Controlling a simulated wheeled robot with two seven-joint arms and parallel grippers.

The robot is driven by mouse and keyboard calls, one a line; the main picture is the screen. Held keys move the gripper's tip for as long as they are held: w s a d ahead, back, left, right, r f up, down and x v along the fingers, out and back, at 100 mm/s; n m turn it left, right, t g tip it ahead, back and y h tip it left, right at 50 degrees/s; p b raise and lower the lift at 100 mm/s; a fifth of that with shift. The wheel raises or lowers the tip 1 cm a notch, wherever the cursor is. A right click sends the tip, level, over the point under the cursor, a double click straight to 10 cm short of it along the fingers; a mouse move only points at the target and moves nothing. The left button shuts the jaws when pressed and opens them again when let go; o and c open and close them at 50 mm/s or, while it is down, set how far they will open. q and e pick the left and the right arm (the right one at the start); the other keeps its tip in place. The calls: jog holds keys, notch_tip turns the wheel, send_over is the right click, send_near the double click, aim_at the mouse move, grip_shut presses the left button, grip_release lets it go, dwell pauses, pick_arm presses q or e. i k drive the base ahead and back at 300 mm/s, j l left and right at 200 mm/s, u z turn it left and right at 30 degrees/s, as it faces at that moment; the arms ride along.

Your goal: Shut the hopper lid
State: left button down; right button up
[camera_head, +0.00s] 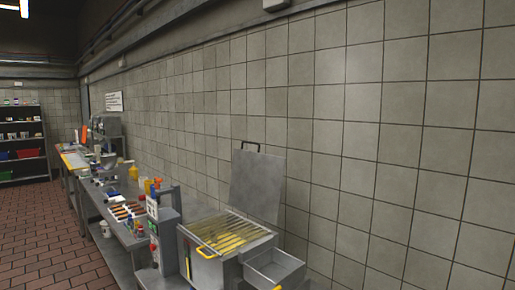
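The hopper (206,268) is a grey metal box at the lower middle of the head view. Its top is open and shows parallel bars over yellow contents. The hopper lid (257,183) is a flat grey metal plate standing upright at the back of the hopper, close to the tiled wall. A dark handle (250,145) sits on the lid's top edge. A yellow handle (207,252) shows on the hopper's front rim. Neither of my grippers is in view.
A metal tray (287,284) adjoins the hopper on the right. A grey control post (168,225) with buttons stands left of it. A long counter (88,190) with machines and bottles runs back along the wall. The brick-tiled floor (40,235) at left is clear.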

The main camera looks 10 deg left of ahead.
aim_at(256, 179)
jog(key=i+j+z, duration=0.2)
jog(key=j+z, duration=0.2)
jog(key=i+j+z, duration=0.1)
jog(key=j+z, duration=0.2)
jog(key=z, duration=0.15)
jog(key=i+j+z, duration=0.25)
jog(key=j, duration=1.15)
jog(key=j+z, duration=0.25)
jog(key=j, duration=1.15)
